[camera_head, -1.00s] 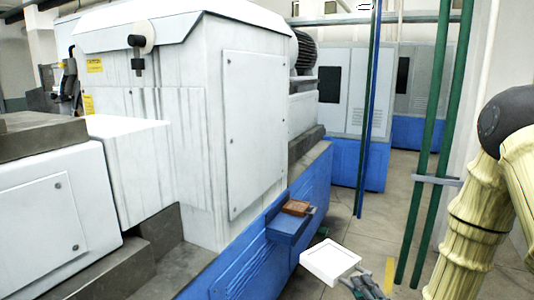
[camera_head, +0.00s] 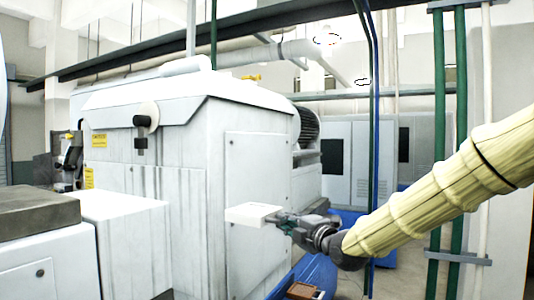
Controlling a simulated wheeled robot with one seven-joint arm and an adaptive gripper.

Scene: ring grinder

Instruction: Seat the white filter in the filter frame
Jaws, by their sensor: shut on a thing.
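The white filter (camera_head: 252,214) is a flat white square piece, seen nearly edge-on and roughly level. My gripper (camera_head: 284,221) is shut on its right edge and holds it in the air in front of the white machine's side panel. Part of the fingers is hidden behind the filter's edge. I cannot make out the filter frame for sure. A brown block (camera_head: 302,291) sits low on the blue part of the machine at the bottom edge of the view, partly cut off.
The large white machine (camera_head: 175,195) fills the left and middle. Its blue base (camera_head: 318,272) runs below my gripper. A blue pole (camera_head: 374,110) and green pipes (camera_head: 439,130) stand at the right. Grey cabinets (camera_head: 350,150) stand behind.

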